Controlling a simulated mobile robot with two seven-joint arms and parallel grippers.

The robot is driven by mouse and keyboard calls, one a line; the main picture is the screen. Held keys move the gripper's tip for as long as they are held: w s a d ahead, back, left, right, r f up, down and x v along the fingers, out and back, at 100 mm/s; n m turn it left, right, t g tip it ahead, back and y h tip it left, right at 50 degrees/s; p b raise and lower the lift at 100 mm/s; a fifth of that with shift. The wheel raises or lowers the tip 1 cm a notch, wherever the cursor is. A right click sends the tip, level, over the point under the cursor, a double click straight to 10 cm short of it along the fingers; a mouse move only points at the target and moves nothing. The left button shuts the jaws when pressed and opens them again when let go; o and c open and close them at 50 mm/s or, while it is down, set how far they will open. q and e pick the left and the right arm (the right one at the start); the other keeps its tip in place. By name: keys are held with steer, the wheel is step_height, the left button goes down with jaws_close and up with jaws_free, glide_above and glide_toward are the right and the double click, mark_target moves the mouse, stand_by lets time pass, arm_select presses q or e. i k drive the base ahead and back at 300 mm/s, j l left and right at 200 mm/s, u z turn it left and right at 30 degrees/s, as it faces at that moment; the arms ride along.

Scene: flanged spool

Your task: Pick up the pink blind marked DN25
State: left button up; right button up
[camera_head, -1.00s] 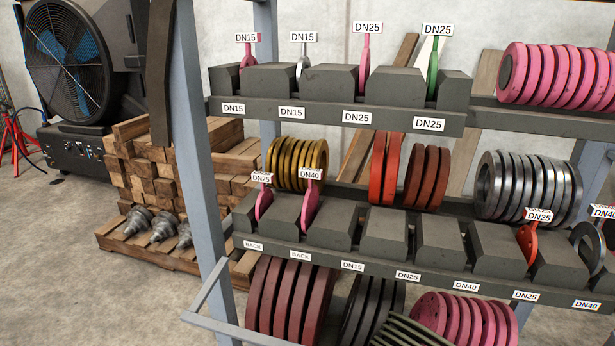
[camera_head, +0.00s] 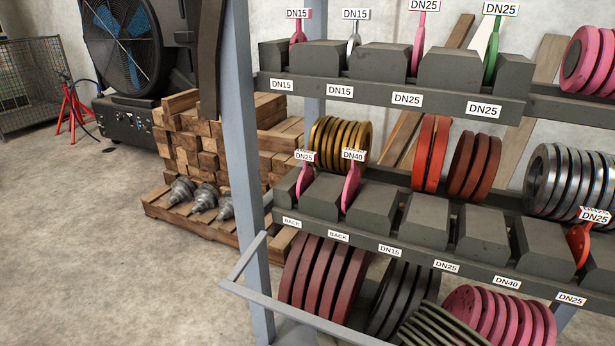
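Two pink blinds carry a DN25 tag. One, the upper pink DN25 blind (camera_head: 419,45), stands upright in a slot of the upper rack row, between a grey DN15 blind (camera_head: 354,40) and a green DN25 blind (camera_head: 491,55). The other, the lower pink DN25 blind (camera_head: 305,180), stands at the left end of the lower rack row, behind a label reading BACK. A pink DN40 blind (camera_head: 351,187) stands just right of it. A pink DN15 blind (camera_head: 298,38) is at the upper row's left end. Neither of my grippers is in view.
The rack's blue-grey post (camera_head: 243,130) and low side rail (camera_head: 245,262) stand at its left. An orange-red DN25 blind (camera_head: 579,245) is at lower right. Stacked wood (camera_head: 200,150), a fan (camera_head: 122,45) and a red stand (camera_head: 72,105) are beyond. The floor at left is clear.

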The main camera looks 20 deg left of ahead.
mark_target(306, 178)
steer(key=i+j, duration=0.1)
steer(key=j, duration=0.6)
steer(key=i+j, duration=0.1)
steer(key=j, duration=0.55)
steer(key=j+z, duration=0.5)
